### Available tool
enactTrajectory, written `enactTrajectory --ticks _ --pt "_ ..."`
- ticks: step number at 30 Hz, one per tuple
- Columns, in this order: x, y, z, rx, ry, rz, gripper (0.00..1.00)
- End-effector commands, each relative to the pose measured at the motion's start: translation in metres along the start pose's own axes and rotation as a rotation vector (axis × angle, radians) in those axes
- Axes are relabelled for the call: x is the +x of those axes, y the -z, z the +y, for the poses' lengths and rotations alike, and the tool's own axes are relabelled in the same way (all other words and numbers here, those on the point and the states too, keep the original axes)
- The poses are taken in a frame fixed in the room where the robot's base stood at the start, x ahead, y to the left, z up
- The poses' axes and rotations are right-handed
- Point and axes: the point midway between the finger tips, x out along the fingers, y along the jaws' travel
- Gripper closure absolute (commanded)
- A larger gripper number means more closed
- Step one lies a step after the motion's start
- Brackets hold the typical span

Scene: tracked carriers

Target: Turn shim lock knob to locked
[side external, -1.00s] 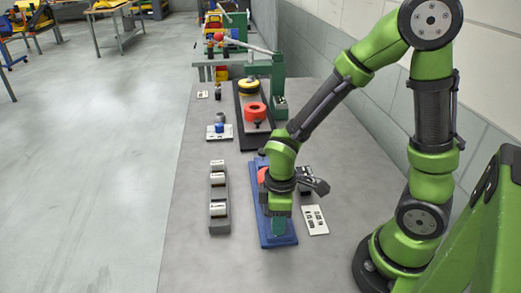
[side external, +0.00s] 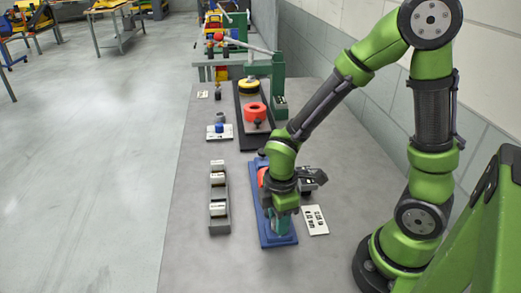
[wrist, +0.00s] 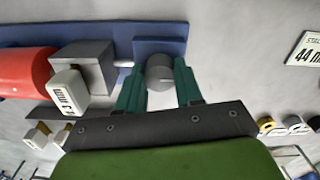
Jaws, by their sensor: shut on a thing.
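The shim lock knob (wrist: 159,70) is a grey round knob at the end of the blue carrier plate (wrist: 100,32) in the wrist view. My gripper (wrist: 160,84) has its two teal fingers on either side of the knob and is shut on it. In the side view my gripper (side external: 281,224) points down at the near end of the blue carrier (side external: 265,238), and it hides the knob there. A grey block (wrist: 86,65) and a red cylinder (wrist: 28,72) lie along the carrier, left of the knob in the wrist view.
A white printed card (side external: 315,220) lies right of the carrier. A grey rack (side external: 219,226) with several white blocks stands left of it. The near table is clear.

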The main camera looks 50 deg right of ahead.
Motion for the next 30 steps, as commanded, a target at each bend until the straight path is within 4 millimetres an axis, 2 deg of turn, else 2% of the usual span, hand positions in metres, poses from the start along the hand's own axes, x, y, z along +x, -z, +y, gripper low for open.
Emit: enactTrajectory --ticks 6,7,11,22,26,30 --pt "-0.001 0.001 0.000 -0.005 -0.002 0.001 0.95" --pt "-0.001 0.001 0.000 -0.005 -0.002 0.001 0.60" --pt "0.000 0.001 0.000 -0.004 -0.002 0.001 0.40" --pt "-0.004 0.001 0.001 -0.002 -0.004 0.002 0.39" --pt "-0.021 0.001 0.002 -0.001 -0.008 0.004 0.39" --pt "-0.053 0.001 0.002 0.000 -0.011 0.006 0.39"
